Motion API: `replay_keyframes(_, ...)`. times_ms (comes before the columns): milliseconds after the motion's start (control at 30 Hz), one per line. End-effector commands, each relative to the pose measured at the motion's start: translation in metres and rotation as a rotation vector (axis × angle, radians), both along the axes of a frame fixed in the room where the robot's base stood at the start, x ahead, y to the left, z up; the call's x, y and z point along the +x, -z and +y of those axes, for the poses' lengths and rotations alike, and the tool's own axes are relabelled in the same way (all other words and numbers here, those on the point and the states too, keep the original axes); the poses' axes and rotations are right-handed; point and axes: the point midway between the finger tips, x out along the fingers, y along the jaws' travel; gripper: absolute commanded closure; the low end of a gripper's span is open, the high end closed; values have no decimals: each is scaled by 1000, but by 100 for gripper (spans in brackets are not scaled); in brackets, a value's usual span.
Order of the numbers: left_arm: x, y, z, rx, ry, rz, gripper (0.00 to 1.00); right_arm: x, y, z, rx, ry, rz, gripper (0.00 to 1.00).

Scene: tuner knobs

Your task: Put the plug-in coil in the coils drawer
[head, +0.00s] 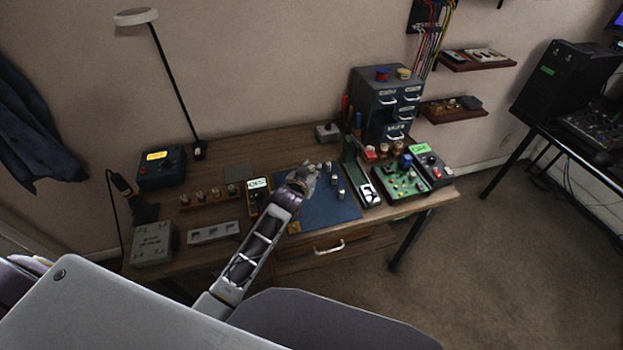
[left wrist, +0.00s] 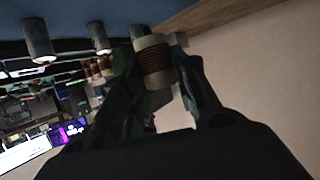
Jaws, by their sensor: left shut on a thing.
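The plug-in coil (left wrist: 153,60), a pale cylinder with brown windings, is between the two fingers of my left gripper (left wrist: 157,75) in the left wrist view. The gripper is shut on it. In the head view my left gripper (head: 302,178) is over the blue mat (head: 325,212), and the coil is too small there to make out. The blue-grey drawer cabinet (head: 370,112) stands at the back right of the bench. Its labelled drawers (head: 388,100) look shut, and I cannot read which is the coils drawer. My right gripper is not in view.
Small grey cylinders (head: 340,194) stand on the mat. A yellow meter (head: 258,195) and a wooden rack (head: 208,198) with several pieces are to the left. A green circuit board (head: 402,184) and a black-and-white device (head: 369,190) lie right of the mat, in front of the cabinet.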

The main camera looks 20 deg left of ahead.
Motion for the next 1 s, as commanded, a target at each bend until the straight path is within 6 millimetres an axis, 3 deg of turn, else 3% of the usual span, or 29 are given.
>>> replay_keyframes(433, 0, 34, 0, 0, 0, 1, 95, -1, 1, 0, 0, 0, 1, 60)
replay_keyframes(967, 0, 40, 0, 0, 0, 0, 95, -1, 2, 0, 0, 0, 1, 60)
replay_keyframes(1000, 0, 41, 0, 0, 0, 0, 68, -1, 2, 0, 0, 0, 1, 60)
